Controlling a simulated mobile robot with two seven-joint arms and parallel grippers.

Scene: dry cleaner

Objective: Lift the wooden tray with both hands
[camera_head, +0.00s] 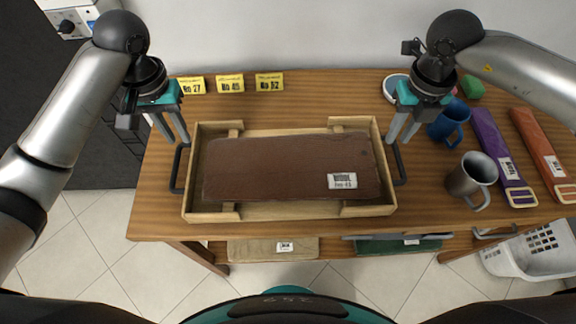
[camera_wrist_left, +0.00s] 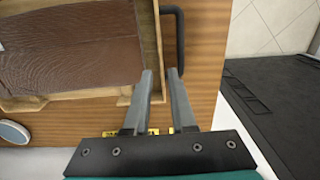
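The wooden tray (camera_head: 287,211) lies on the table with a folded brown leather piece (camera_head: 270,167) in it. It has a dark handle on its left end (camera_head: 176,168) and another on its right end (camera_head: 399,164). My left gripper (camera_head: 174,140) is open above the back of the left handle.
A grey metal mug (camera_head: 467,180), a blue mug (camera_head: 446,124), a purple strap (camera_head: 497,150) and an orange strap (camera_head: 540,150) lie right of the tray. Yellow number cards (camera_head: 230,83) stand behind it. A white basket (camera_head: 530,255) is at lower right.

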